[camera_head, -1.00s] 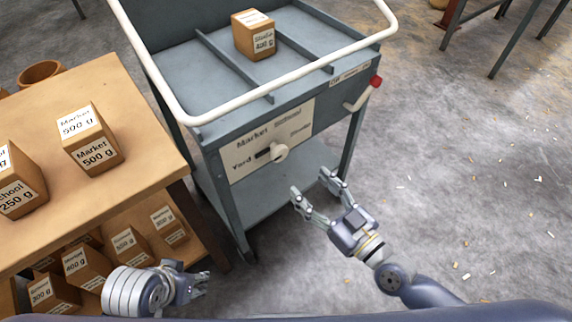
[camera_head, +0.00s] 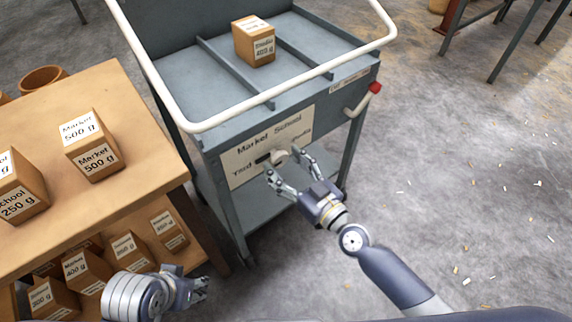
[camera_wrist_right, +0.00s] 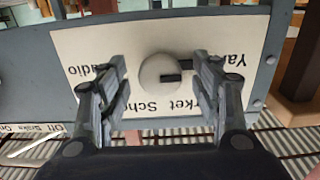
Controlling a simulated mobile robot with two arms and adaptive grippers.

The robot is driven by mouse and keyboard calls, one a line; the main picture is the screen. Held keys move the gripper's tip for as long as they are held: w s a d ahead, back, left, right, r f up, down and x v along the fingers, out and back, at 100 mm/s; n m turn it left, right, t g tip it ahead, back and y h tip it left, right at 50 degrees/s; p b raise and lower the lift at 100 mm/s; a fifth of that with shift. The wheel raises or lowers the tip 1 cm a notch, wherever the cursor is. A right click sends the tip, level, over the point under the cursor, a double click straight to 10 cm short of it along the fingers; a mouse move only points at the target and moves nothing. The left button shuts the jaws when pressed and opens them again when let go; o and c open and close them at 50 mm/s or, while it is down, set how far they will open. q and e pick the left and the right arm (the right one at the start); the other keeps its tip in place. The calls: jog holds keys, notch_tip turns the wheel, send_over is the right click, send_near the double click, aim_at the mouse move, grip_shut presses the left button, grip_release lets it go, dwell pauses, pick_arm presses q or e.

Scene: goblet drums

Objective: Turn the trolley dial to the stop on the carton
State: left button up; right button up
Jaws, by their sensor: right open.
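The trolley (camera_head: 220,139) has a pale dial plate lettered Market, School, Yard and Studio. Its round, light dial (camera_head: 280,157) also shows in the right wrist view (camera_wrist_right: 158,72), where the picture is upside down. The dial's black pointer points toward Yard. My right gripper (camera_head: 284,163) is open, its fingers on either side of the dial; I cannot tell whether they touch it. The carton (camera_head: 254,45) on the trolley's top tray has a label that seems to read Studio 400 g. My left gripper (camera_head: 200,290) is low at the left, away from the trolley.
A wooden table (camera_head: 110,200) on the left holds cartons, including a Market 500 g one (camera_head: 95,155), with more on its lower shelf. A white push rail (camera_head: 290,85) and a red-knobbed lever (camera_head: 368,98) are on the trolley. The floor on the right is mostly clear.

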jog(key=c, duration=1.1)
jog(key=shift+o, duration=0.2)
